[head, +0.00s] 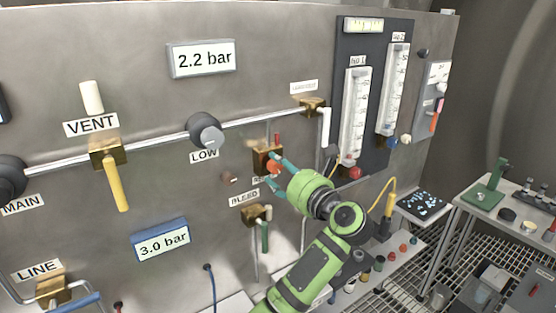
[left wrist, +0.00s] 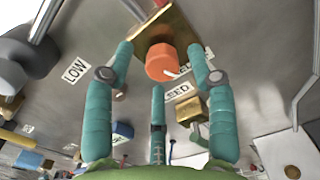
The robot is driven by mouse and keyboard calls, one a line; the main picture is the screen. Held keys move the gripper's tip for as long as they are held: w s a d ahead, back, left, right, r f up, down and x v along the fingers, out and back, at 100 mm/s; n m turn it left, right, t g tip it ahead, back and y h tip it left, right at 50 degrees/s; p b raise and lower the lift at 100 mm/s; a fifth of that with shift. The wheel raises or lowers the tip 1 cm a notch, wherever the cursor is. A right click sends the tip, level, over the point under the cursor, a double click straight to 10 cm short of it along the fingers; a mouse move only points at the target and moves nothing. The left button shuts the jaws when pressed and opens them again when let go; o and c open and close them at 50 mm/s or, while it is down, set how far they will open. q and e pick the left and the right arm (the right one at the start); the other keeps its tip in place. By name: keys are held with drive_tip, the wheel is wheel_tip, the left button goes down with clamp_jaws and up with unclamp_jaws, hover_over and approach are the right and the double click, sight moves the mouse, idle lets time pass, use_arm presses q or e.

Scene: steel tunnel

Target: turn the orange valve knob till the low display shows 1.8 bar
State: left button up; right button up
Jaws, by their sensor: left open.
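The orange valve knob (head: 274,168) sits on a brass block (head: 262,158) on the steel panel. In the left wrist view the knob (left wrist: 172,62) shows large, with a white mark on its face. My left gripper (head: 274,170) is open at the knob, its teal fingers on either side of it. In the wrist view gaps show between the fingers and the knob; a third finger is below. A display (head: 203,58) above the LOW-labelled grey round fitting (head: 206,131) reads 2.2 bar. A lower display (head: 162,240) reads 3.0 bar. My right gripper is out of view.
Below the knob is a brass valve with a green handle (head: 265,236). A yellow-handled VENT valve (head: 117,183) is at left. Two flow tubes (head: 355,115) stand on a dark board at right. A bench with small items (head: 510,205) is at far right.

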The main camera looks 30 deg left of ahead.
use_arm(q)
drive_tip(key=shift+x, duration=0.8)
drive_tip(key=shift+w, duration=0.1)
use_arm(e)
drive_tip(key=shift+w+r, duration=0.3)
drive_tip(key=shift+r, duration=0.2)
use_arm(q)
clamp_jaws()
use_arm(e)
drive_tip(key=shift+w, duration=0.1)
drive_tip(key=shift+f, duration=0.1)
use_arm(q)
drive_tip(key=n+b, duration=0.6)
drive_tip(key=b, duration=0.8)
drive_tip(key=shift+f+n, duration=0.15)
drive_tip(key=shift+n, duration=0.15)
drive_tip(key=shift+n+b, duration=0.4)
drive_tip(key=shift+b, duration=0.3)
drive_tip(key=shift+r+n+b, duration=0.25)
drive_tip(key=shift+n+b, duration=0.05)
drive_tip(key=shift+b, duration=0.05)
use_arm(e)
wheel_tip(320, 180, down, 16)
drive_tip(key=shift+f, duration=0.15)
use_arm(q)
drive_tip(key=shift+r, duration=0.1)
